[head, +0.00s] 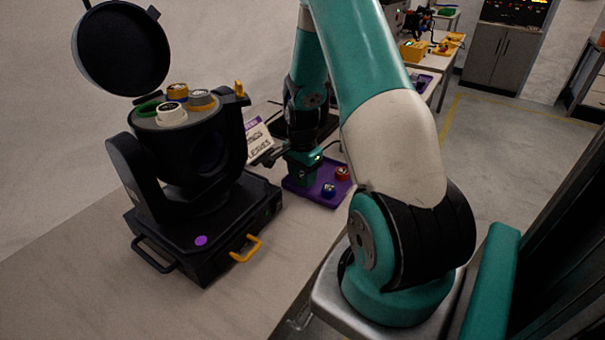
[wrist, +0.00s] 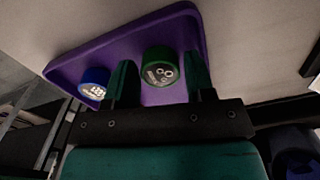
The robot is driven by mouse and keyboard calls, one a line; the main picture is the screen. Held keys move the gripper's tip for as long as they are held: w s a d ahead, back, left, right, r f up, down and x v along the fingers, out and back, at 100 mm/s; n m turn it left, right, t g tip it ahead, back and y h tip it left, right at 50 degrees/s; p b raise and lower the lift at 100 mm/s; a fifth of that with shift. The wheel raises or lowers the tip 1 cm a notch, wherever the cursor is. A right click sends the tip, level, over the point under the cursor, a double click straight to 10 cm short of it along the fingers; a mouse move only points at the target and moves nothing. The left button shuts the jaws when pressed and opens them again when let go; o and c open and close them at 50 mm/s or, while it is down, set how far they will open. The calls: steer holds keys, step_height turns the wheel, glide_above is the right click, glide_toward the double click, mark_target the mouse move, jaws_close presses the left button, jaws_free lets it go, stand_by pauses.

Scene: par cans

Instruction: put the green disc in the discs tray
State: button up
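The green disc (wrist: 159,66), with white print on its face, is in the purple tray (wrist: 183,22) in the wrist view. It sits between the two fingers of my gripper (wrist: 160,77). It is close to the left finger, and a narrow gap shows at the right finger, so the gripper looks open around it. In the head view my gripper (head: 302,178) is low over the left part of the purple tray (head: 312,197), and I cannot see the green disc there.
A blue disc (head: 328,189) and a red disc (head: 343,173) are in the tray. The black lamp (head: 205,155) stands left, with several round pieces on its head, a green ring (head: 149,108) and an open lid (head: 122,50).

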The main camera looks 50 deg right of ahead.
steer(key=shift+r, duration=0.1)
step_height(320, 180, up, 12)
stand_by(0.6)
steer(key=shift+s+d, duration=0.1)
stand_by(0.4)
